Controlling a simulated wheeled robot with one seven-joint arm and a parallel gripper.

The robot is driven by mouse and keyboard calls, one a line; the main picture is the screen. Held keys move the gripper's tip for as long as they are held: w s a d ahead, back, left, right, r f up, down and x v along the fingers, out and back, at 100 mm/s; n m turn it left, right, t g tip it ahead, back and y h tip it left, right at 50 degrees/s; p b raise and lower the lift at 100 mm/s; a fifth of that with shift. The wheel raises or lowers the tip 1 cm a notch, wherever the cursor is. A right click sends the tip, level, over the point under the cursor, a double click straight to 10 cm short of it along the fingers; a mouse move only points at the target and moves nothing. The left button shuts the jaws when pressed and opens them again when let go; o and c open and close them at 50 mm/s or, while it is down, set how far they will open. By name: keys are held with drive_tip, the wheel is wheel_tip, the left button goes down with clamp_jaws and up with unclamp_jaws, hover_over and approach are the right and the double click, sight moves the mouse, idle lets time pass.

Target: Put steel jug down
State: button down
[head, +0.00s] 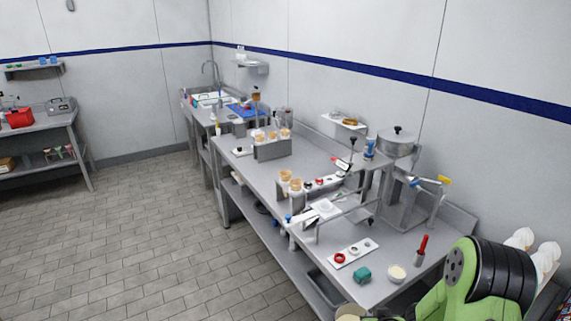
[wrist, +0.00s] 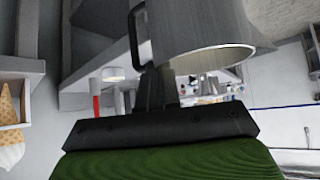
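The steel jug (wrist: 205,28) fills the top middle of the wrist view, with its black handle (wrist: 136,35) on the left side. It appears tilted in this view, and its upper part is cut off by the picture edge. My gripper (wrist: 157,88) shows with its dark fingers against the jug near the handle and appears shut on it. The exact contact is partly hidden. In the head view my green arm is at the lower right, and neither the gripper nor the jug can be made out there.
The steel worktable (head: 262,181) runs along the wall. Cone holders (head: 271,149) stand farther back. The floor at left is clear.

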drive_tip(key=a, duration=0.7)
drive_tip(key=shift+s+a+f, duration=0.15)
drive_tip(key=shift+s+f, duration=1.65)
drive_tip(key=shift+f, duration=0.3)
